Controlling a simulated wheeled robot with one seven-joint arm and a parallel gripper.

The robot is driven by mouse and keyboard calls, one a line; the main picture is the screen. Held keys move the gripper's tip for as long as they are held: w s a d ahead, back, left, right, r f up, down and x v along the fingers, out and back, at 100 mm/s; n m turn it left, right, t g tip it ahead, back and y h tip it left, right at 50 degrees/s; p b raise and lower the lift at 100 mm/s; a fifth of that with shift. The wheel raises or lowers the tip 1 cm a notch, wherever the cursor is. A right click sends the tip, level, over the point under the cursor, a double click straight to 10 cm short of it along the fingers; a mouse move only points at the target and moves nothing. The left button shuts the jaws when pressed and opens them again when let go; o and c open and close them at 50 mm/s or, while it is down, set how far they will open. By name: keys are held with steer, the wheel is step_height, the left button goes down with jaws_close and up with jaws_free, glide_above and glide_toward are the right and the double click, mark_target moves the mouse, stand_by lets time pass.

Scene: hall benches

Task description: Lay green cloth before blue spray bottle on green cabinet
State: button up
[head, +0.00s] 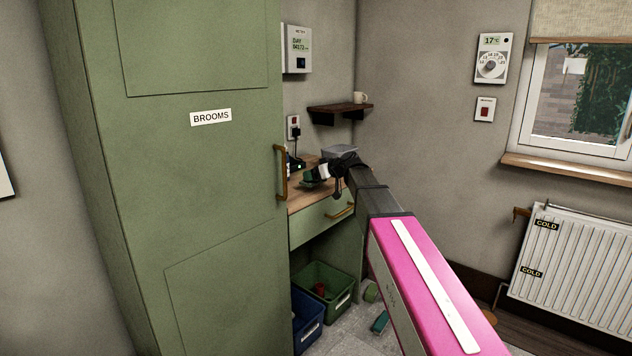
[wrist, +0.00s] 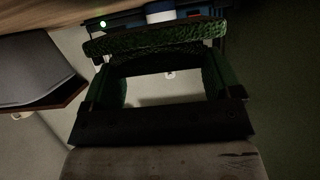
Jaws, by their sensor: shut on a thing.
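The green cloth (wrist: 155,40) shows in the wrist view as a dark green textured strip across the fingertips of my gripper (wrist: 160,55), which is shut on it. In the head view my gripper (head: 326,177) is at the low green cabinet's wooden top, partly hidden by my arm; the cloth there is a small dark green patch. The low green cabinet (head: 308,232) has a drawer with a brass handle. A blue and white thing (wrist: 160,12) at the wrist view's top edge may be the spray bottle; it is cut off. I cannot clearly make out the bottle in the head view.
A tall green cabinet (head: 205,180) marked BROOMS stands left of the worktop. A grey box (head: 340,152) sits at the back of the top. A small wall shelf (head: 340,109) holds a mug (head: 360,97). Green (head: 325,285) and blue (head: 307,325) crates stand below.

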steer(key=shift+f, duration=1.4)
steer(key=shift+f, duration=0.15)
steer(key=o, duration=0.7)
steer(key=shift+o, duration=0.2)
steer(key=v, duration=1.2)
steer(key=s+d+f+m+g+h, duration=0.25)
steer(key=s+f, duration=0.25)
steer(key=f, duration=0.5)
steer(key=s+d+f+m+g+h, duration=0.1)
steer(key=s+d+f+m+h, duration=0.3)
steer(key=f, duration=0.7)
steer(key=s+d+f+m+g+h, duration=0.2)
steer(key=s+d+f, duration=0.2)
steer(key=s+f, duration=0.4)
steer(key=s+d+f+m+g+h, duration=0.2)
steer(key=s+d+f+g, duration=0.1)
steer(key=s+f, duration=0.5)
steer(key=shift+s+d+f, duration=0.25)
steer(key=shift+s+d, duration=0.4)
steer(key=shift+s, duration=0.4)
